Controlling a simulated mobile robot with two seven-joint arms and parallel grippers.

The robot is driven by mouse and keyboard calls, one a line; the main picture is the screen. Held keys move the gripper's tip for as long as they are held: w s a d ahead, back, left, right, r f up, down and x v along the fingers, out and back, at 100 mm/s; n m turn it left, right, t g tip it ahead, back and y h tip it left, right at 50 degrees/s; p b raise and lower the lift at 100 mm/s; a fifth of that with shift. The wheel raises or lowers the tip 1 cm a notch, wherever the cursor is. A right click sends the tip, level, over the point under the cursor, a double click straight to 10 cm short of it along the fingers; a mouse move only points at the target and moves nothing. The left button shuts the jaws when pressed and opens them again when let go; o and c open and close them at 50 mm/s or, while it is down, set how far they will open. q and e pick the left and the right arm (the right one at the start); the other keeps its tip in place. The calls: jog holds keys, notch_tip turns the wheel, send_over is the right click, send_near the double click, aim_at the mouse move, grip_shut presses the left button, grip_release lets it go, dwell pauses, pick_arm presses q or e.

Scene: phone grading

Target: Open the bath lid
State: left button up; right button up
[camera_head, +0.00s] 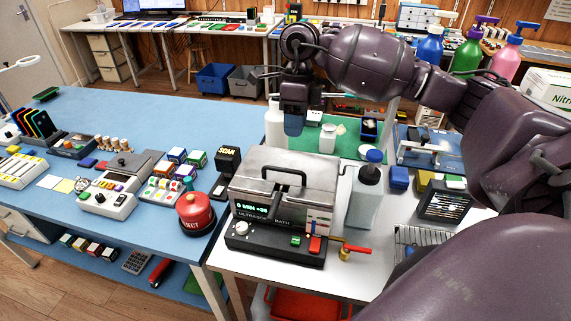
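The ultrasonic bath (272,231) stands at the left front of the white table, with a lit green display, a white knob and coloured buttons on its front. Its silvery lid (262,172) is down on the bath, with a black arched handle (284,176) on top. My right gripper (293,124) points down above and beyond the lid, apart from the handle. Its fingers show as one bluish-grey block, so I cannot tell if it is open or shut. Nothing is visibly held. My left gripper is not in view.
A bottle with a blue cap (366,190) stands close to the right of the bath. A white bottle (275,127) and a white jar (327,138) stand behind it. A red-handled tap (352,249) sticks out at front right. A red button (195,212) is on the blue table.

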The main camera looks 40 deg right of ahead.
jog(key=f, duration=0.3)
jog(key=s+a+f, duration=0.1)
jog(key=f, duration=0.6)
jog(key=shift+s+a, duration=0.2)
jog(key=shift+a, duration=0.1)
jog(key=shift+c, duration=0.2)
grip_shut()
